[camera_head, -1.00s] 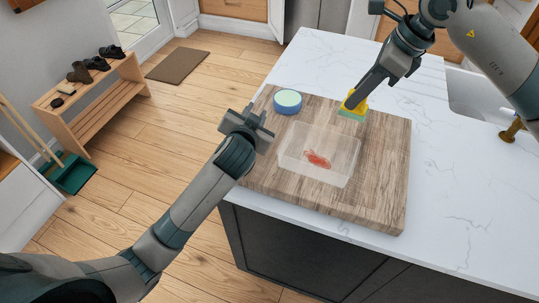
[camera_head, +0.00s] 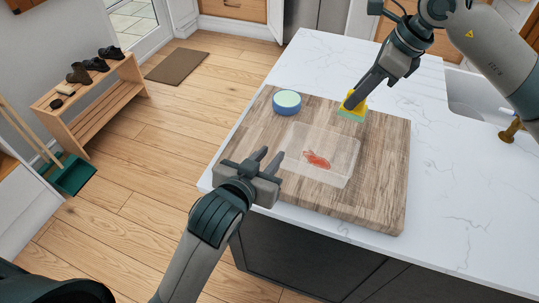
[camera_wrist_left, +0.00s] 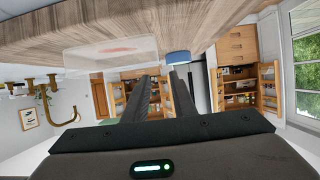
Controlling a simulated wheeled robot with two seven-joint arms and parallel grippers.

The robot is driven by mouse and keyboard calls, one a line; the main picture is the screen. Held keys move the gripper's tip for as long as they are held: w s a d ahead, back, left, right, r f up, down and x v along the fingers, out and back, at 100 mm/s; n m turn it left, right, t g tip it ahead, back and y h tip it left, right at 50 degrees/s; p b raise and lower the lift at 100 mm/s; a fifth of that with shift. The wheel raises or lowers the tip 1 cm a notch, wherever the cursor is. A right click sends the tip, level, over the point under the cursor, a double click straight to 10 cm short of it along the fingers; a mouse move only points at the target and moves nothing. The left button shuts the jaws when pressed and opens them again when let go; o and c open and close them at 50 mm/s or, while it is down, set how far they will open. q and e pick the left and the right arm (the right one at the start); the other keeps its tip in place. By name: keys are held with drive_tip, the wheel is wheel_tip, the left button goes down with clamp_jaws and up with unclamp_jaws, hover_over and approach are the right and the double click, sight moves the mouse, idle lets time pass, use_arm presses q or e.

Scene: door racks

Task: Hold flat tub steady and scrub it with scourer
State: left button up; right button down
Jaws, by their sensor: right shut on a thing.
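The flat tub (camera_head: 342,168) is clear and shallow, with a red smear (camera_head: 316,160) inside, and sits on a wooden board. It also shows in the left wrist view (camera_wrist_left: 110,55). My left gripper (camera_head: 268,156) is open and empty, just left of the tub's near left side and apart from it. Its two fingers (camera_wrist_left: 163,95) show spread in the left wrist view. My right gripper (camera_head: 354,100) is shut on the scourer (camera_head: 353,110), which is yellow and green, above the back right of the board, beyond the tub.
The wooden board (camera_head: 380,190) lies on a white marble counter (camera_head: 450,200). A blue round container (camera_head: 287,103) stands at the board's back left; it also shows in the left wrist view (camera_wrist_left: 178,57). A sink (camera_head: 475,95) is at the right.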

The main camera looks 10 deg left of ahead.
sight(286, 137)
use_arm(q)
drive_tip(key=shift+w, duration=0.15)
drive_tip(key=x, duration=1.1)
drive_tip(key=shift+w+f, duration=0.2)
drive_tip(key=shift+w, duration=0.15)
clamp_jaws()
use_arm(e)
drive_tip(key=s+a+f, duration=0.1)
drive_tip(key=a+f, duration=0.4)
drive_tip(key=f, duration=0.2)
drive_tip(key=shift+s+a+f+n, duration=0.25)
drive_tip(key=shift+a+f+n, duration=0.05)
drive_tip(key=shift+a, duration=0.05)
